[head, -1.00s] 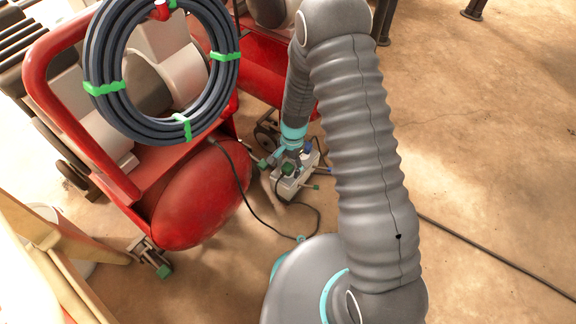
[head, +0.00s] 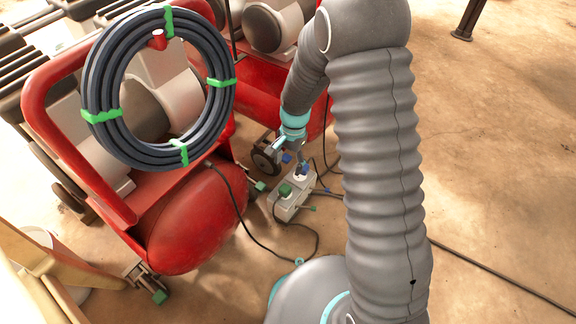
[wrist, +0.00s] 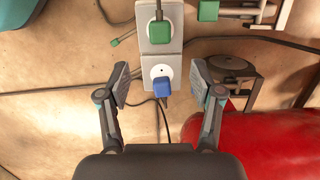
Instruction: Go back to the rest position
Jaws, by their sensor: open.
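My gripper (wrist: 160,84) is open and empty in the wrist view, its two pads apart on either side of a grey socket block. In the head view my gripper (head: 295,158) hangs near the far end of that block. The socket block (head: 291,203) lies on the floor beside the red compressor and also shows in the wrist view (wrist: 157,50). The blue plug lies between the pads in the picture, and nothing is held.
A red compressor (head: 195,220) with a coiled dark hose (head: 97,92) stands at left. A wheel (head: 264,163) is close by my gripper. Cables cross the floor, one running from the compressor (head: 250,237).

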